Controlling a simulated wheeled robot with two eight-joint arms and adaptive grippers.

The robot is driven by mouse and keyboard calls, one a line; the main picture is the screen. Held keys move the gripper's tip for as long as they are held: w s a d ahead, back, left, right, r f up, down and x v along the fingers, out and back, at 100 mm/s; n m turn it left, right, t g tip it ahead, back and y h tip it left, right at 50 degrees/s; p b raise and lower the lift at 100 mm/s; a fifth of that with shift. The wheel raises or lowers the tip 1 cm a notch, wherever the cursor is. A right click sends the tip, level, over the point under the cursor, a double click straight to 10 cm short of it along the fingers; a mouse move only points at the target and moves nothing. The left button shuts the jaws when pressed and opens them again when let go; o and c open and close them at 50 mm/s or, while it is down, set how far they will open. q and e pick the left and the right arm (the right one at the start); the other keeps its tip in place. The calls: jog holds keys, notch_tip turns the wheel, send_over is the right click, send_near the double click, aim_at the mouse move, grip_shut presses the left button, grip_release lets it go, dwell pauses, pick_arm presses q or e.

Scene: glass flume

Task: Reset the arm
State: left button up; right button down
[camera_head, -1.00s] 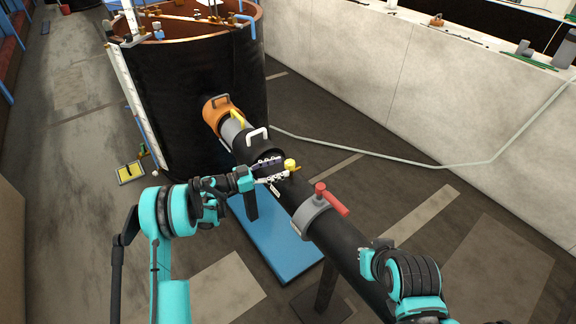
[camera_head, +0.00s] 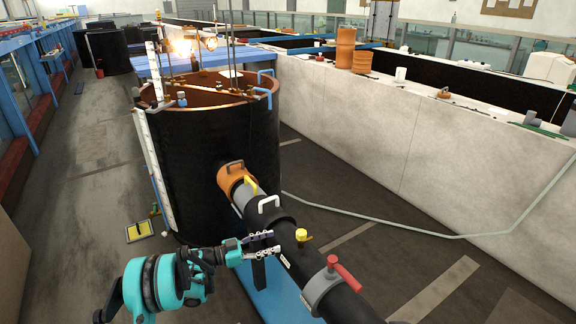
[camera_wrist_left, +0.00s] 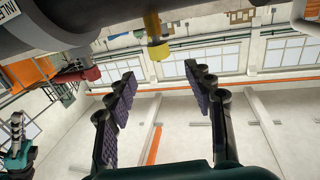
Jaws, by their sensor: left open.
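My left gripper (camera_head: 264,244) is open and empty, its fingers apart, at the left side of the black pipe (camera_head: 282,236). Its fingers point toward the pipe, just left of the yellow valve knob (camera_head: 302,236); I cannot tell whether they touch the pipe. In the left wrist view the two dark fingers (camera_wrist_left: 160,80) stand apart with nothing between them. The pipe's underside (camera_wrist_left: 60,25) and the yellow knob (camera_wrist_left: 157,48) lie beyond the fingertips. My right gripper is not visible in the head view; a teal arm part shows at the left wrist view's edge.
A red-handled clamp (camera_head: 330,283) sits on the pipe nearer me. An orange collar (camera_head: 234,178) joins the pipe to the large black tank (camera_head: 205,150). A blue base (camera_head: 272,302) lies under the pipe. A pale wall (camera_head: 420,150) stands right. The left floor (camera_head: 85,200) is mostly clear.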

pick_arm(q)
jog(key=w+a+r+n+t+y, duration=0.2)
jog(key=r+t, duration=0.3)
jog(key=r, duration=0.6)
jog(key=w+a+r+n+t+y, duration=0.25)
jog(key=r+t, duration=0.25)
jog(key=r, duration=0.7)
jog(key=s+a+r+n+t+y, duration=0.2)
jog(key=s+a+r+n+y, duration=0.5)
jog(key=y, duration=0.4)
jog(key=s+d+f+g, duration=0.1)
jog(key=s+f+g, duration=0.3)
jog(key=s, duration=0.6)
jog(key=s+d+f+n+g, duration=0.1)
jog(key=s+f+g, duration=0.3)
jog(key=s+f, duration=0.5)
jog(key=s+d+f+g, duration=0.2)
jog(key=s+f+g, duration=0.2)
jog(key=s, duration=0.9)
notch_tip(320, 180, down, 3)
jog(key=shift+s+d+f+n+y, duration=0.25)
jog(key=shift+d+n+y, duration=0.1)
jog(key=shift+d+y, duration=0.1)
jog(key=shift+r, duration=0.15)
